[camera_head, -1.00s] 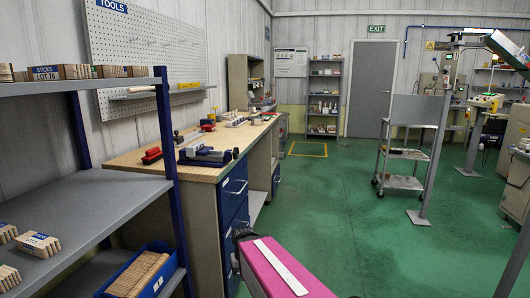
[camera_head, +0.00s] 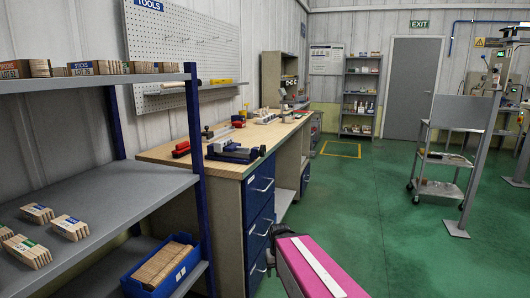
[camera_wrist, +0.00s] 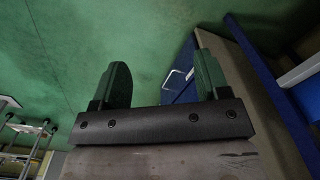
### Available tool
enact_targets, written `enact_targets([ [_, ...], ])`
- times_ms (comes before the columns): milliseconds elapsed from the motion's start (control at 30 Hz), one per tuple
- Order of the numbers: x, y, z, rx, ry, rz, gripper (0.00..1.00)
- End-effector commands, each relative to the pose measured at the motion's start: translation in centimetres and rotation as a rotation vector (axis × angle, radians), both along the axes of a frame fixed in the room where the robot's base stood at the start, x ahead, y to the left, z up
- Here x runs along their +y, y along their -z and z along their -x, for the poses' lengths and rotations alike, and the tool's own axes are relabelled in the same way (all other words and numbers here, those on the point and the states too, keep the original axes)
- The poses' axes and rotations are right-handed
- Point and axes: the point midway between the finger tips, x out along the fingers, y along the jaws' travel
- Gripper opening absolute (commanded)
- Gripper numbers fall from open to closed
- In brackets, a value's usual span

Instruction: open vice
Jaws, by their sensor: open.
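A blue vice (camera_head: 234,152) with dark metal parts sits on the wooden workbench (camera_head: 160,153), near its front right edge, in the head view. It is small there, and I cannot tell how far apart its jaws stand. My gripper (camera_wrist: 160,85) shows in the wrist view with its two dark fingers wide apart and nothing between them. Green floor and a blue drawer front lie beyond the fingers. The vice does not show in the wrist view. My gripper's fingers cannot be made out in the head view.
A grey shelf rack (camera_head: 100,190) with bundles of wooden sticks and a blue bin (camera_head: 128,283) stands at the left. Blue drawers (camera_head: 260,185) are under the bench. A grey cart (camera_head: 437,190) stands at the right. Green floor between bench and cart is clear.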

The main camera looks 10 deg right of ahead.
Motion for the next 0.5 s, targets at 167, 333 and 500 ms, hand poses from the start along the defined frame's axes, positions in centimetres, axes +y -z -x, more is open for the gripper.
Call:
enact_targets([
  [167,0.2,-0.3,-0.9,-0.007,0.059,-0.034,0.86],
  [333,0.9,-2.3,-4.8,-0.019,0.334,-0.205,0.86],
  [500,1.6,-6.9,-10.8,0.019,0.740,-0.488,0.86],
])
